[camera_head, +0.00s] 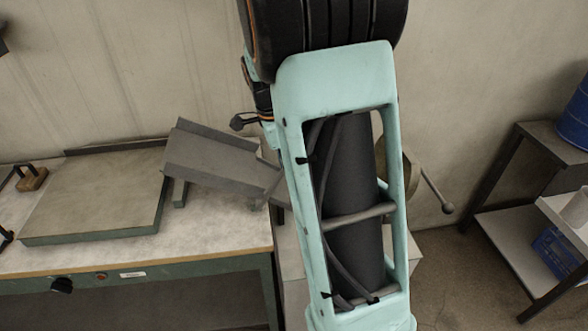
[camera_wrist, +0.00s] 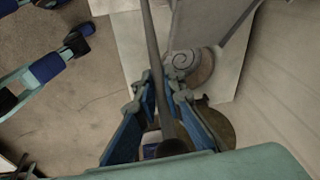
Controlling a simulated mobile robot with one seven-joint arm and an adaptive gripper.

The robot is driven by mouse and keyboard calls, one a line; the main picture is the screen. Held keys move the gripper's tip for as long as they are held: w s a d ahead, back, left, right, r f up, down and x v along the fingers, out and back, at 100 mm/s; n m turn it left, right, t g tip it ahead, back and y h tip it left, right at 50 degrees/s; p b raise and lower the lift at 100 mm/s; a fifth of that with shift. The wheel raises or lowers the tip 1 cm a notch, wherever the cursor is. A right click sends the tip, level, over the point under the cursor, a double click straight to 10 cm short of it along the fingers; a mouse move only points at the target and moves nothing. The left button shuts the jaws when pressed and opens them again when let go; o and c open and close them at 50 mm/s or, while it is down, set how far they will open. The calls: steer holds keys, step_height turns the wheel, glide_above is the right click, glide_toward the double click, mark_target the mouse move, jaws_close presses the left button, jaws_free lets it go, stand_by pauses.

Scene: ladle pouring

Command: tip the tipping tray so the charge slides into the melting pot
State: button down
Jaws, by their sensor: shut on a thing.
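The tipping tray (camera_head: 215,155) is a grey open channel, tilted, its lower end running right behind my arm in the head view. No charge shows on its visible part. In the wrist view my gripper (camera_wrist: 166,85) is shut on a grey bar (camera_wrist: 151,40) that passes between its blue fingers and ends in a dark round end (camera_wrist: 172,147). My arm hides the gripper in the head view. A grey trough-like part (camera_wrist: 208,22) lies beyond the fingers in the wrist view. I cannot make out the melting pot for certain.
A bench (camera_head: 250,232) with a flat plate (camera_head: 95,198) stands at left. A ball-ended rod (camera_head: 434,190) sticks out right of my arm. A shelf (camera_head: 515,240) with a blue drum (camera_head: 577,115) stands at right.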

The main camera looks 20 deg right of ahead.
steer(key=w+a+r+g+h, duration=0.1)
steer(key=w+a+r+h, duration=0.1)
steer(key=a+h, duration=0.3)
steer(key=shift+w+a+g+h+b, duration=0.2)
steer(key=shift+a+g+h+b, duration=0.15)
steer(key=shift+a, duration=1.25)
steer(key=shift+r, duration=0.1)
steer(key=c, duration=2)
jaws_free()
steer(key=shift+a, duration=0.15)
steer(key=v, duration=1.2)
steer(key=shift+n, duration=0.3)
